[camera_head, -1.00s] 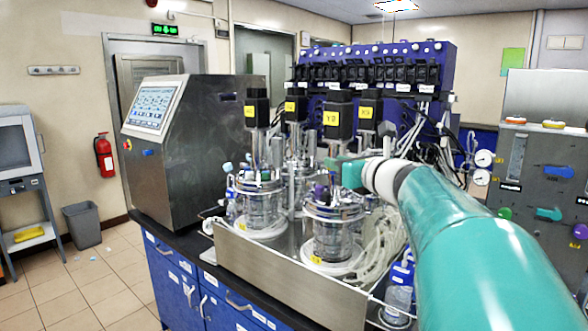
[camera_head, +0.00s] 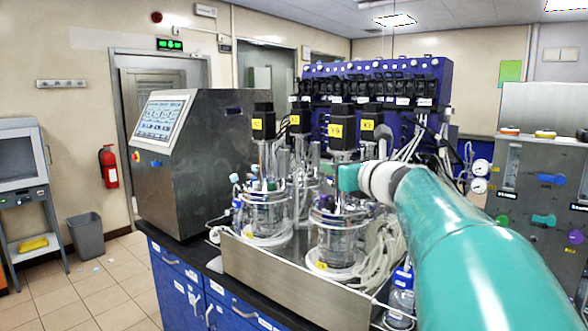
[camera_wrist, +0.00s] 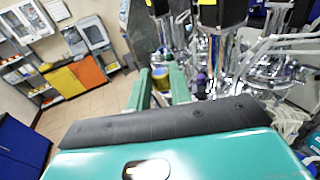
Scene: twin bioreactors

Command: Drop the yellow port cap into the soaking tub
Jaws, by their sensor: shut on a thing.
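My gripper (camera_wrist: 160,74) shows two green fingers in the wrist view, with a small yellow cap (camera_wrist: 160,73) between their tips. The cap cannot be made out in the head view. I cannot pick out the soaking tub in either view.
Twin glass bioreactors (camera_head: 338,238) with black motor heads stand in a steel tray (camera_head: 290,268) on a black-topped bench. Loose clear tubes lie close to my arm. A steel control cabinet (camera_head: 190,160) is at left. A grey bin (camera_head: 86,240) stands on open floor.

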